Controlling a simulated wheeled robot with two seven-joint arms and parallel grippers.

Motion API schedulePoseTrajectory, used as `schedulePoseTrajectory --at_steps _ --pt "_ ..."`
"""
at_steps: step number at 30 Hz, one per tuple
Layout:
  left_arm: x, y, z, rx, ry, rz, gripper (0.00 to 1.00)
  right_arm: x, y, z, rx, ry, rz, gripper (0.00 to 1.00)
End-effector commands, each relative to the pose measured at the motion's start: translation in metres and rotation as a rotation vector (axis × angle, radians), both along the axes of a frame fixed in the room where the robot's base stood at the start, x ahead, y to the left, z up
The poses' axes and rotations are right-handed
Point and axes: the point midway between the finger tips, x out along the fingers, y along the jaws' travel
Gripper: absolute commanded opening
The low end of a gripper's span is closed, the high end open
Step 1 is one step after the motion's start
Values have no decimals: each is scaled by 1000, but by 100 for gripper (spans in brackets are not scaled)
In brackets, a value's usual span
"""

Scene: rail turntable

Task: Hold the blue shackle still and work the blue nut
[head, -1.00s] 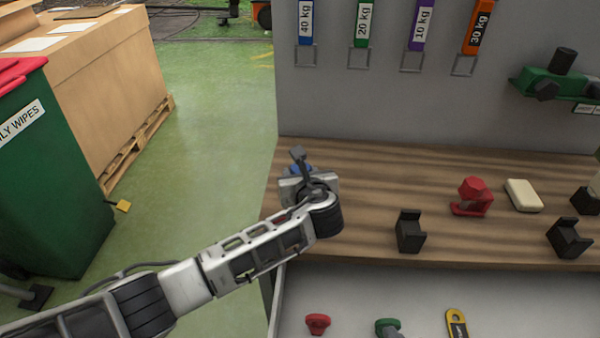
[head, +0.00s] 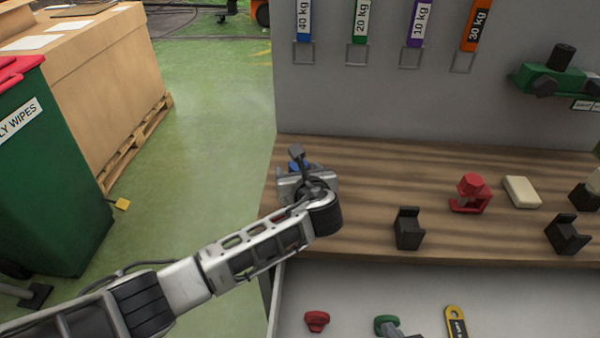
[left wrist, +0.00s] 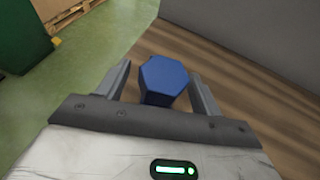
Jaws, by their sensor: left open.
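The blue nut (left wrist: 163,80) is a hexagonal head in the left wrist view, between the two fingers of my left gripper (left wrist: 160,72). The fingers stand apart on either side of it, with a visible gap on the right and a narrower one on the left. In the head view only a bit of blue (head: 297,167) shows behind my left gripper (head: 300,178), at the left end of the wooden bench. The blue shackle cannot be told apart there; my gripper hides most of it. My right gripper is in neither view.
On the wooden bench (head: 370,170) are a red shackle with a nut (head: 470,193), a cream block (head: 521,192) and black holders (head: 408,229). Below lie a red piece (head: 317,321), a green piece (head: 386,325) and a yellow tag (head: 457,323). A grey wall panel (head: 420,100) stands behind.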

Motion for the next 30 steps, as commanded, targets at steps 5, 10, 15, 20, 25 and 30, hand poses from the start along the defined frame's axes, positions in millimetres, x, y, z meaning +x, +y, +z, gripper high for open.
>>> schedulePoseTrajectory --at_steps 5,10,15,20,25,30 --pt "-13 -3 5 0 -1 0 66 -1 0 -1 -1 2 1 0" --pt "-44 -13 19 -2 0 -1 66 -1 0 -1 -2 1 1 0" --pt "-76 -23 33 -1 0 -3 66 -1 0 -1 -2 1 1 0" --pt "-97 -29 42 -1 0 -2 66 -1 0 -1 -2 1 1 0" --pt "-106 -32 46 1 0 -1 66 -1 0 -1 -2 1 1 0" --pt "-109 -31 43 -22 9 8 66 0 1 5 11 -4 -2 0"
